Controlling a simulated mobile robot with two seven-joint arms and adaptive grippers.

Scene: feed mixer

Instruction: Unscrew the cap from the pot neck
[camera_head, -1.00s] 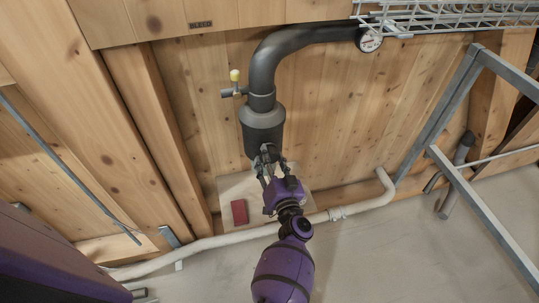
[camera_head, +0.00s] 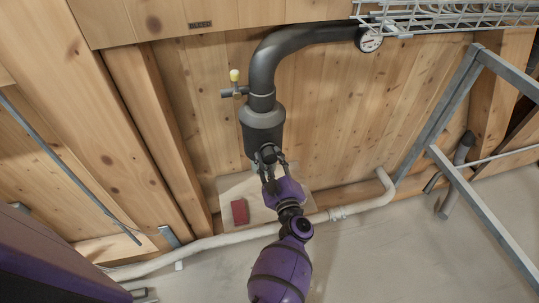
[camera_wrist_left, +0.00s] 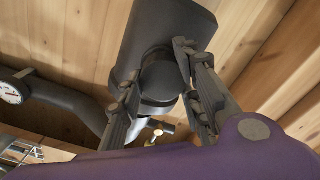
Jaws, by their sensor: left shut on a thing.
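The dark grey pot (camera_head: 262,130) hangs at the lower end of a bent black pipe, its neck pointing down. In the left wrist view the pot (camera_wrist_left: 150,35) shows close up, with the dark round cap (camera_wrist_left: 165,82) at its end. My left gripper (camera_head: 268,158) reaches up from below. In the left wrist view its fingers (camera_wrist_left: 158,68) lie on two sides of the cap, shut on it. The fingers hide most of the cap in the head view. I cannot tell whether the cap sits apart from the neck. My right gripper is not in view.
A side valve with a yellow knob (camera_head: 234,76) sits above the pot. A red block (camera_head: 239,212) lies on a pale board (camera_head: 228,186) behind my arm. A white pipe (camera_head: 215,241) runs along the wall foot. A metal frame (camera_head: 450,100) stands at the right.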

